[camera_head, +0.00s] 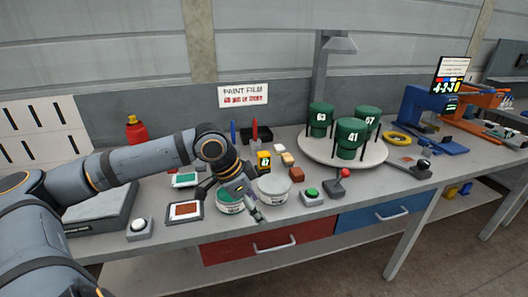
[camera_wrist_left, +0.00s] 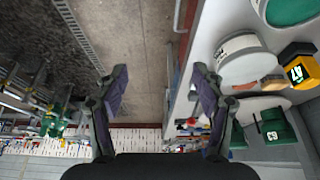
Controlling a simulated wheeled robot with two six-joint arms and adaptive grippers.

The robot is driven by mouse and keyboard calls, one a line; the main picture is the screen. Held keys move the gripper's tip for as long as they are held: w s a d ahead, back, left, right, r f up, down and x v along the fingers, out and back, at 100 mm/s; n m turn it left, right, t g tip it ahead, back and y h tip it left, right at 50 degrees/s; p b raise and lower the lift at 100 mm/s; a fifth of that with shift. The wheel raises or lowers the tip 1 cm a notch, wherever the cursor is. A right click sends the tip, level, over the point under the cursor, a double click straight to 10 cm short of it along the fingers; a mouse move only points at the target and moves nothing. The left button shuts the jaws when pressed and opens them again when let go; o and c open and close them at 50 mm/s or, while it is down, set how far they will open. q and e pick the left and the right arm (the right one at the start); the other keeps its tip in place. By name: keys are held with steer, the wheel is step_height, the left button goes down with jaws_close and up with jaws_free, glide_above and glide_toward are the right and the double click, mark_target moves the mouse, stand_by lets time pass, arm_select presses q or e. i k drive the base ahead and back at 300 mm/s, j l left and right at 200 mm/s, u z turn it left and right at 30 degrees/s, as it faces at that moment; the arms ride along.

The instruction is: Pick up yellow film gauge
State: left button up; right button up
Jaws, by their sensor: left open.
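The yellow film gauge (camera_head: 264,161) is a small yellow and black block with a number on it. It stands on the bench behind a round white-lidded tub (camera_head: 274,187). In the left wrist view the gauge (camera_wrist_left: 299,67) is at the right edge, outside the jaws. My left gripper (camera_head: 246,202) is open and empty, in front of the gauge near the bench's front edge, by the white tub and a green-topped tub (camera_head: 230,207). Its fingers (camera_wrist_left: 161,80) are spread over the floor in the left wrist view. My right gripper is not in view.
Small blocks (camera_head: 297,174) lie right of the gauge, and a black bin (camera_head: 256,134) stands behind it. A green button box (camera_head: 312,196) and a red-knobbed lever (camera_head: 341,181) are at the front. A round turntable (camera_head: 318,151) carries green cylinders.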

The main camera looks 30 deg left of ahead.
mark_target(263, 157)
steer(key=i+j, duration=1.05)
